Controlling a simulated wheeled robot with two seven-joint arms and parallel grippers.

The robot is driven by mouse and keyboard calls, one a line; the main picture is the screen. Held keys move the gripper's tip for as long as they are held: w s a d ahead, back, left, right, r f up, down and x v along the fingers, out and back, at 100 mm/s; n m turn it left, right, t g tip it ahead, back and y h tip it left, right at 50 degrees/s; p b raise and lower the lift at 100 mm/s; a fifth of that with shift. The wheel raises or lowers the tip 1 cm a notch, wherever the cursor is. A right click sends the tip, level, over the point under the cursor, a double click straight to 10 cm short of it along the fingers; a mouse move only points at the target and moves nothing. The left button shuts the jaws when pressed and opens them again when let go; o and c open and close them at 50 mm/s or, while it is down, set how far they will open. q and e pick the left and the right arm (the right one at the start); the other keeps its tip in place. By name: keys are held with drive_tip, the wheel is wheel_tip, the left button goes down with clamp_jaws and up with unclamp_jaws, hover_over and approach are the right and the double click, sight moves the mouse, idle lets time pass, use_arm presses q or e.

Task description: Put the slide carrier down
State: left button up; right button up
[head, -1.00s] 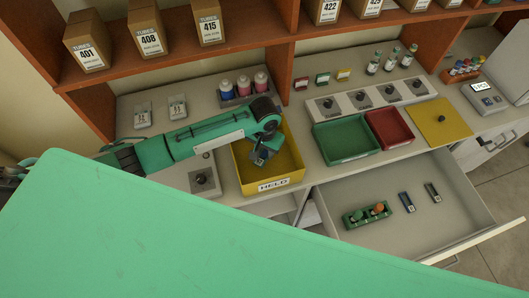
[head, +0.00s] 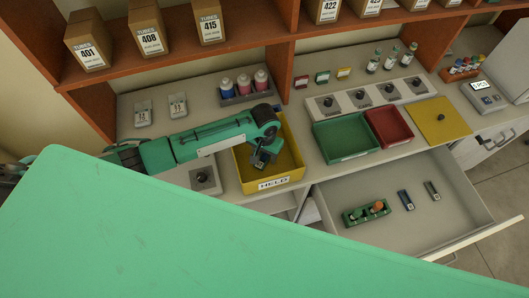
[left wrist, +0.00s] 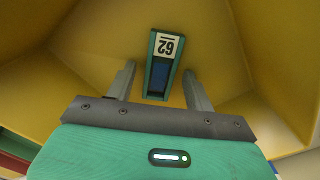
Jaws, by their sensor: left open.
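The slide carrier (left wrist: 158,76), teal with a dark blue middle and a white label reading 62, is inside the yellow HELD bin (head: 281,183). In the left wrist view it lies between and partly beyond the two fingers, with a gap on each side. My left gripper (left wrist: 160,80) is open and points down into the bin. In the head view the left gripper (head: 261,160) is low inside the bin and hides most of the carrier. I cannot tell exactly how the carrier touches the bin floor. My right gripper is not in view.
A green tray (head: 347,155) and a red tray (head: 389,126) stand right of the bin. The open drawer (head: 445,205) below holds a green rack (head: 366,214) and two small carriers. Bottles in a holder (head: 246,96) stand behind the bin.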

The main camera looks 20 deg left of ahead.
sight(265, 156)
use_arm(q)
wheel_tip(265, 156, up, 12)
drive_tip(key=b, duration=0.2)
drive_tip(key=shift+r+b, duration=0.15)
drive_tip(key=shift+b, duration=0.15)
idle(0.4)
